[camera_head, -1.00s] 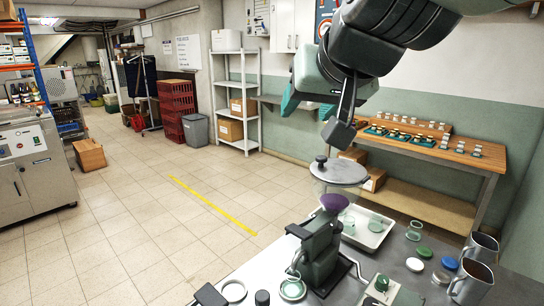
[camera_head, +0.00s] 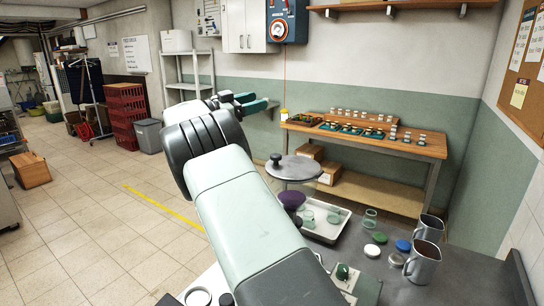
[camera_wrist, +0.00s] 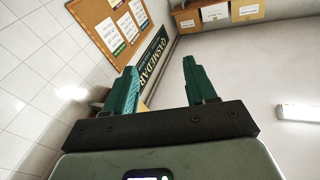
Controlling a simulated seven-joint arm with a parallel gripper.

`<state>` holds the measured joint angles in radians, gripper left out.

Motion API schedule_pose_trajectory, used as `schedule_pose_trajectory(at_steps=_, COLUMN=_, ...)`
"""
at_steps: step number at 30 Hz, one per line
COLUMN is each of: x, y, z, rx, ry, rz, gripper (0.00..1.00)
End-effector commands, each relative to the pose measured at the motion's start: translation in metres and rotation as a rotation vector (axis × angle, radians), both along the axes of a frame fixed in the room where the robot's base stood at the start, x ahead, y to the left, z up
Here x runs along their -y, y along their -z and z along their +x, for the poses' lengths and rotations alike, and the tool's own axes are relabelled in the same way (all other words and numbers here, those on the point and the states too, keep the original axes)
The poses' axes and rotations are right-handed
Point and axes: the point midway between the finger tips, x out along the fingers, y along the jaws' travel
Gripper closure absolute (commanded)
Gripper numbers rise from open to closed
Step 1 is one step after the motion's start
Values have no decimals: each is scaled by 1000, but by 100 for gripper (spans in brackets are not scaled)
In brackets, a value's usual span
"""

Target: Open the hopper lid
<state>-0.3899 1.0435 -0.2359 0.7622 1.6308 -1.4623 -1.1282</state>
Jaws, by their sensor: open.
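The hopper lid (camera_head: 298,170) is a grey round disc with a dark knob (camera_head: 275,159) near its left edge. It lies about level over the hopper, whose purple contents (camera_head: 291,200) show below it. My arm hides most of the machine under the hopper. My gripper (camera_head: 259,101) is up and behind the lid in the head view, well apart from it. In the wrist view, its two green fingers (camera_wrist: 159,70) are spread with nothing between them, and the lid does not show there.
A white tray (camera_head: 326,236) with glass jars stands beside the hopper. Coloured caps (camera_head: 380,238) and two metal jugs (camera_head: 424,262) are on the grey bench at right. A wooden table (camera_head: 420,147) stands behind. The wrist view faces walls and a noticeboard (camera_wrist: 108,28).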

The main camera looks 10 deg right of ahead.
Motion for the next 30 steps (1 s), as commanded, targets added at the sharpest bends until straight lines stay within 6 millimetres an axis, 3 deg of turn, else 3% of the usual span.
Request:
schedule_pose_trajectory(at_steps=1, x=-11, y=33, z=-7, rx=-36, ry=73, rz=9, gripper=44)
schedule_pose_trajectory(at_steps=3, x=-24, y=69, z=-23, rx=-91, ry=174, rz=30, gripper=44)
schedule_pose_trajectory(at_steps=6, x=-38, y=109, z=-43, rx=-159, ry=283, rz=56, gripper=44)
schedule_pose_trajectory(at_steps=9, x=-48, y=132, z=-57, rx=-205, ry=344, rz=73, gripper=44)
schedule_pose_trajectory(at_steps=17, x=-42, y=141, z=-63, rx=-231, ry=375, rz=80, gripper=44)
schedule_pose_trajectory(at_steps=30, x=32, y=141, z=-64, rx=-227, ry=375, rz=81, gripper=44)
